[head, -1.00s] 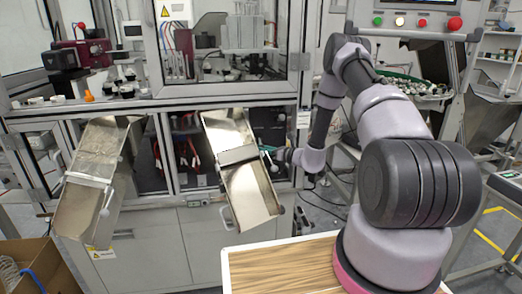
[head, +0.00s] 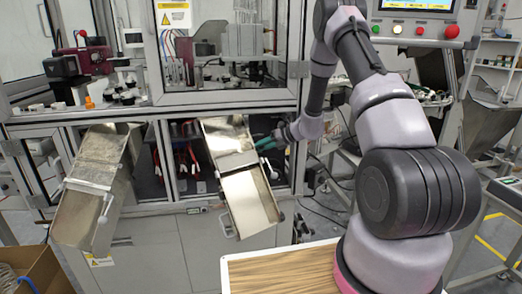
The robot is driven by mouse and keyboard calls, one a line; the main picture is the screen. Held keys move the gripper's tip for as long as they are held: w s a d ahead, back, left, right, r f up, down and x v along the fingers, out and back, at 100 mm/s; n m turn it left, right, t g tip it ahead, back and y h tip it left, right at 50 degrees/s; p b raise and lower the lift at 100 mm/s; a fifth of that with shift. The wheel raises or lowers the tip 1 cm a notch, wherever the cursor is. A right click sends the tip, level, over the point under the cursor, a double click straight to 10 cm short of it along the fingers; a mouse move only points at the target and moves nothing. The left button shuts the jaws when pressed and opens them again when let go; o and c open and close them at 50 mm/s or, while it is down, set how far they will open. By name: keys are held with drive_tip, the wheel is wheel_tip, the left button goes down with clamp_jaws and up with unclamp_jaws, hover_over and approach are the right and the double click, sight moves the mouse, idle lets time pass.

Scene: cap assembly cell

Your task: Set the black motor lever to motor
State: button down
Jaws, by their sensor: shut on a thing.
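My gripper (head: 265,144), with teal fingers, is at the dark opening in the front of the cabinet, just right of the right metal chute's upper part. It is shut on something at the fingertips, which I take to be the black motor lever. The lever itself is too small and dark to make out, and its setting cannot be read. The chute's edge lies close beside the fingertips.
The right metal chute (head: 249,200) and the left metal chute (head: 84,205) slope out from the cabinet (head: 150,255). A wood-topped table (head: 280,275) stands below my arm. A control panel (head: 415,30) with buttons is at the upper right. A cardboard box (head: 45,270) sits lower left.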

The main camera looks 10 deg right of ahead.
drive_tip(key=shift+w+r, duration=0.25)
drive_tip(key=shift+r, duration=0.15)
drive_tip(key=c, duration=0.6)
unclamp_jaws()
drive_tip(key=shift+o, duration=0.2)
drive_tip(key=shift+f, duration=0.1)
drive_tip(key=shift+s+f, duration=0.1)
drive_tip(key=shift+s, duration=0.05)
